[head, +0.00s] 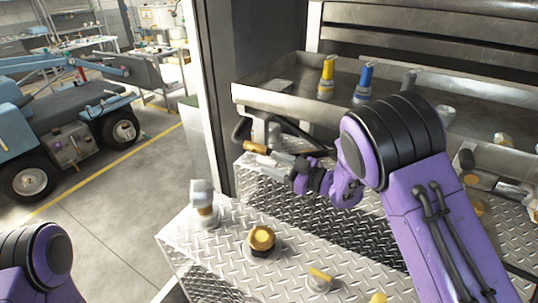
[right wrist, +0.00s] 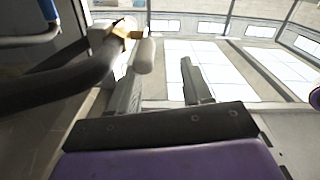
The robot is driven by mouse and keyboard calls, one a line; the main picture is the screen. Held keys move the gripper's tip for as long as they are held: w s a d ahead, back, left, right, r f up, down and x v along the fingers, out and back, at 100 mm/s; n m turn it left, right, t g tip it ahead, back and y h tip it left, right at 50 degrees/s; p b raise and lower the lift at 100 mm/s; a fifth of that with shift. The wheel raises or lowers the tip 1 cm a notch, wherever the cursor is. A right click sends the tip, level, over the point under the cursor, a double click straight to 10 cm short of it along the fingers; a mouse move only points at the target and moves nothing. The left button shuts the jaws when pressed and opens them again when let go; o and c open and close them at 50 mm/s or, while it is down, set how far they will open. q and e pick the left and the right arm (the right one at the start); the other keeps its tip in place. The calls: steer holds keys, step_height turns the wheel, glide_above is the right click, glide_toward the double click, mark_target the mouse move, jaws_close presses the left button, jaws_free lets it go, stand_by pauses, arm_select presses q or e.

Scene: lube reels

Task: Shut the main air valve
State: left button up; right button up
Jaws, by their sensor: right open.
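A valve with an orange-brown lever (head: 256,147) sits on piping with a black hose at the left end of the steel tray. In the right wrist view the orange lever (right wrist: 127,31) shows at the upper left, with a pale rounded piece (right wrist: 145,56) at its end, close to the left finger. My right gripper (head: 266,162) is open, its fingers pointing left just below and beside the lever. In the right wrist view the gap between its fingers (right wrist: 160,78) looks empty. Whether a finger touches the lever I cannot tell. Only a purple link of my left arm shows; its gripper is out of view.
A steel tray (head: 262,100) holds yellow and blue fittings (head: 326,78). Below is a diamond-plate deck (head: 215,262) with a pale elbow fitting (head: 203,200) and a brass cap (head: 262,239). A dark hose (right wrist: 50,88) runs close to the gripper. A dark post stands left.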

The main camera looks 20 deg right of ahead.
mark_target(268, 159)
steer(key=w, duration=0.1)
steer(key=w+f, duration=0.1)
steer(key=w, duration=0.1)
steer(key=w+a+f, duration=0.1)
steer(key=shift+w, duration=0.3)
steer(key=shift+s+r, duration=0.1)
steer(key=shift+s, duration=0.05)
steer(key=shift+c, duration=0.3)
steer(key=shift+s+r, duration=0.25)
steer(key=shift+s, duration=0.25)
jaws_close()
steer(key=shift+f, duration=0.2)
arm_select(q)
step_height(268, 159, down, 24)
steer(key=w+b, duration=0.1)
steer(key=b, duration=2.3)
steer(key=shift+f+b, duration=0.15)
steer(key=shift+b, duration=0.15)
arm_select(e)
steer(key=f+t+y, duration=0.2)
steer(key=t+y, duration=0.1)
steer(key=a+f+t+y, duration=0.1)
steer(key=f, duration=0.1)
steer(key=shift+w+t+y, duration=0.4)
steer(key=shift+r, duration=0.1)
